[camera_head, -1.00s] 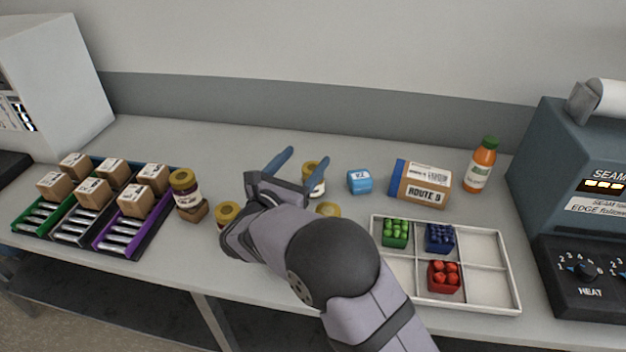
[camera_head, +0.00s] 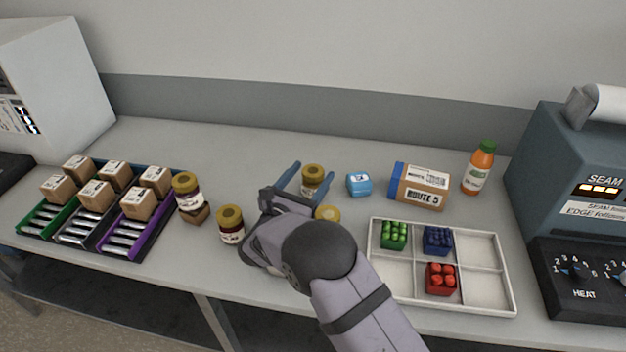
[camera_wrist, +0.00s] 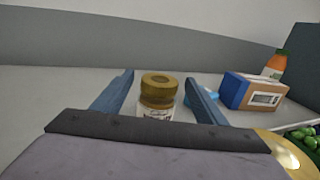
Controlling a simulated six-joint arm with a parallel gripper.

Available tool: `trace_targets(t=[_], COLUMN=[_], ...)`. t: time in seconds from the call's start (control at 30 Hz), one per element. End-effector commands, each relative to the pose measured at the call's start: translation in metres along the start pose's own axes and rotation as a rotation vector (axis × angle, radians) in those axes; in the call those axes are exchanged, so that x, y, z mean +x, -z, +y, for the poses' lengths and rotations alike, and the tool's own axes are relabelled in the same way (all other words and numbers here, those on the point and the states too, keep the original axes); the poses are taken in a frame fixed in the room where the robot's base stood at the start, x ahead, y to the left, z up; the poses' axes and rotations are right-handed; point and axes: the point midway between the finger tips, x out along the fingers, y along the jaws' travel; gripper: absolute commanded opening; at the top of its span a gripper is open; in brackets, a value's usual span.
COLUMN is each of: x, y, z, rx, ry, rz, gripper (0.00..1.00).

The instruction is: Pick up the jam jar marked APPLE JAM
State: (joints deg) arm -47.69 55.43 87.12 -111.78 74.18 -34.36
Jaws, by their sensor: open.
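Several jam jars with gold lids stand on the table; I cannot read their labels. One jar (camera_head: 311,183) stands upright at the middle, and in the wrist view this jar (camera_wrist: 157,97) shows between the fingers, its lower part hidden by my gripper. My gripper (camera_head: 306,177) is open, its two blue fingers on either side of that jar; I cannot tell whether they touch it. A second jar (camera_head: 230,225) stands left of my gripper. A third jar (camera_head: 187,190) sits on a small brown box. A fourth jar's lid (camera_head: 327,214) shows behind my arm, the rest hidden.
A blue cube (camera_head: 358,184), a ROUTE 5 box (camera_head: 420,187) and an orange bottle (camera_head: 479,168) stand to the right. A white divided tray (camera_head: 485,252) holds berry punnets. A rack of cartons (camera_head: 97,192) stands at left. The back of the table is clear.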

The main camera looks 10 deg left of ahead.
Motion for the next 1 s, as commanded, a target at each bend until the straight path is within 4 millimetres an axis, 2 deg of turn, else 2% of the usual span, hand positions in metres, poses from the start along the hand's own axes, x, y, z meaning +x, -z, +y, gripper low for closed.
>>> trace_targets(t=[0.17,0.43,0.47,0.6,0.7,1.0], x=[0.016,0.018,0.018,0.018,0.018,0.018], y=[-0.001,0.000,0.000,0.000,-0.002,-0.005], z=[0.000,0.000,0.000,0.000,0.001,0.001], rx=[0.000,-0.001,-0.001,-0.001,0.001,0.003], ry=[0.000,-0.001,-0.001,-0.001,-0.001,-0.001], rz=[0.001,0.001,0.001,0.001,-0.002,-0.003], gripper=[0.66,0.66,0.64,0.30,0.10,0.10])
